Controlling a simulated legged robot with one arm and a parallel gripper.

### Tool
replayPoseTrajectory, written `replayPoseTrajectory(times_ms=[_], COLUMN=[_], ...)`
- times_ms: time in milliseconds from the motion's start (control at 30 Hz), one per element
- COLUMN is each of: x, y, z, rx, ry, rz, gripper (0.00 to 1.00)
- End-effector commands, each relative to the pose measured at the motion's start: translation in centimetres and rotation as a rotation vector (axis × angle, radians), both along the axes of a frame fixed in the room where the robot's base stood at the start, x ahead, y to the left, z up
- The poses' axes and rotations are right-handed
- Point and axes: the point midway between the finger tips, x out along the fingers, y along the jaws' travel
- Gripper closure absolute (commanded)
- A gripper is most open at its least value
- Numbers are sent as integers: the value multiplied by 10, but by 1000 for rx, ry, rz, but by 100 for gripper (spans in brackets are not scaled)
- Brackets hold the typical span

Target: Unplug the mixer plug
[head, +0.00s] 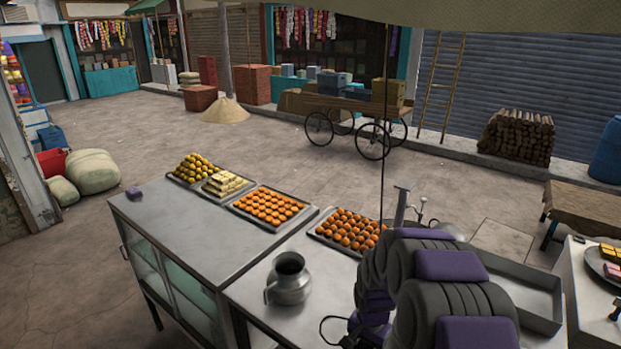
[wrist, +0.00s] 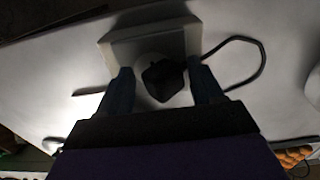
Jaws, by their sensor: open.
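In the wrist view the black plug (wrist: 163,82) sits at a white socket box (wrist: 150,42). Its black cable (wrist: 262,62) loops out to the right. My gripper (wrist: 160,76) is open, with one dark finger on each side of the plug. A small gap shows between the plug and the left finger; the right finger is very close to it, and I cannot tell if it touches. In the head view part of a black cable (head: 328,322) shows beside my arm. My arm hides the plug, socket and gripper there. I cannot make out the mixer in either view.
A metal jug (head: 289,279) stands on the metal counter (head: 190,222), left of my arm. Trays of orange sweets (head: 268,206) (head: 348,230) lie beyond it. An empty metal tray (head: 515,285) is to the right. The counter's left part is mostly clear.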

Motion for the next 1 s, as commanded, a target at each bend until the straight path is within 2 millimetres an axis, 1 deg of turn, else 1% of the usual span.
replayPoseTrajectory(times_ms=[100,267,1000], x=[0,1,3], y=[-4,-4,6], z=[-3,-3,-4], rx=[2,1,-3], ry=[4,5,8], rz=[-1,-1,0], gripper=[34,34,34])
